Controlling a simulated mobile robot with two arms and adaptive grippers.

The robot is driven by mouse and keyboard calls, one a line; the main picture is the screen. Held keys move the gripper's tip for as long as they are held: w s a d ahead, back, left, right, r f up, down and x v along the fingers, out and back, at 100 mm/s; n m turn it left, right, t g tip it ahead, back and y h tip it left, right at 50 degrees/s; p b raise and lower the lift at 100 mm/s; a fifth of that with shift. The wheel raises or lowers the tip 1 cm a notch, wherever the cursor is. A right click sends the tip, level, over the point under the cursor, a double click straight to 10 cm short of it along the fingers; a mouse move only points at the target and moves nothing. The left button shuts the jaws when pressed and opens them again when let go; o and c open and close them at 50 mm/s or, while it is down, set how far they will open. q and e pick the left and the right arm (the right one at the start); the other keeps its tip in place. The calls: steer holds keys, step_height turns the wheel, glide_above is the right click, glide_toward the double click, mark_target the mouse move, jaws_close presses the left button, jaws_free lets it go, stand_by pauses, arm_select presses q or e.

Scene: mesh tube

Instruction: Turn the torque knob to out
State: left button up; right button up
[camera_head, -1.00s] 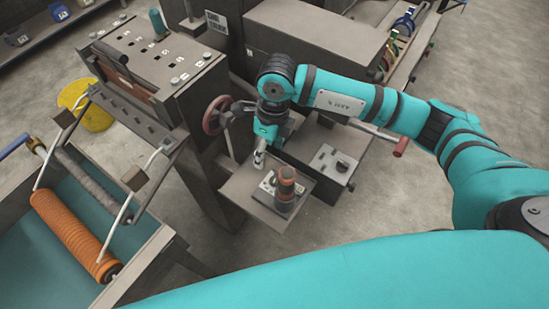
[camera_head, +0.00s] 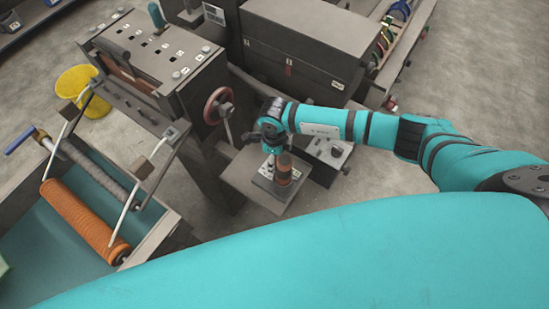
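My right arm comes in from the right, and its gripper (camera_head: 269,163) points down over a small grey shelf (camera_head: 238,172). The gripper is close beside an upright brown and dark cylinder (camera_head: 284,168) on a small light panel on that shelf. The fingertips are small and partly hidden, so I cannot tell their opening or whether they touch anything. A dark knob (camera_head: 336,152) sits on a grey control box to the right of the shelf, partly behind my arm. No label reading torque or out is legible. My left gripper is not in view.
A red handwheel (camera_head: 218,105) stands just left of my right gripper on the grey machine. An orange roller (camera_head: 84,222) lies in the trough at left. My teal body fills the lower foreground.

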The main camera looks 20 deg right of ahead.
steer(key=shift+f, duration=1.55)
steer(key=shift+c, duration=0.2)
steer(key=c, duration=1.1)
